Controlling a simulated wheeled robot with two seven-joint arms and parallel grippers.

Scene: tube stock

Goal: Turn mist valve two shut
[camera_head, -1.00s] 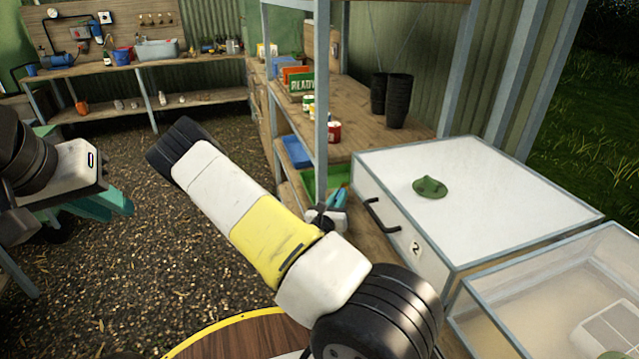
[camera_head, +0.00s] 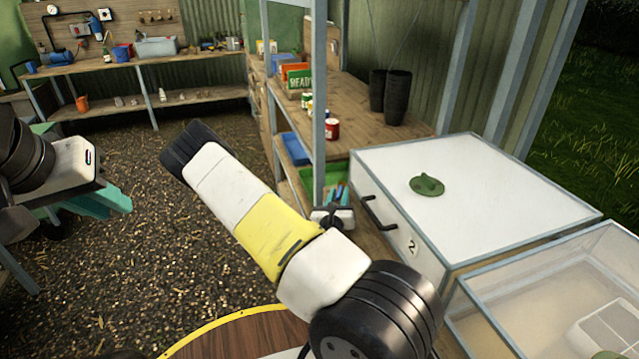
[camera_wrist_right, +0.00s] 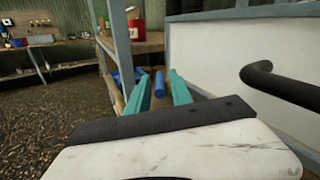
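I cannot pick out mist valve two for sure. Several small brass fittings (camera_head: 156,17) sit on the wooden backboard above the far bench, too small to read. My right gripper (camera_wrist_right: 161,88) has two teal fingers apart with nothing gripped; blue cylinders show beyond and between them. In the head view it points away past the shelf post, beside a white box marked 2 (camera_head: 412,246). My left gripper (camera_head: 105,202) is at the left edge, low over the gravel, its teal fingers seen side-on and far from the fittings.
A wooden shelf (camera_head: 365,140) with tins and black pots stands close at right. A dark handle (camera_wrist_right: 285,85) projects near my right gripper. Gravel floor (camera_head: 140,180) is open between.

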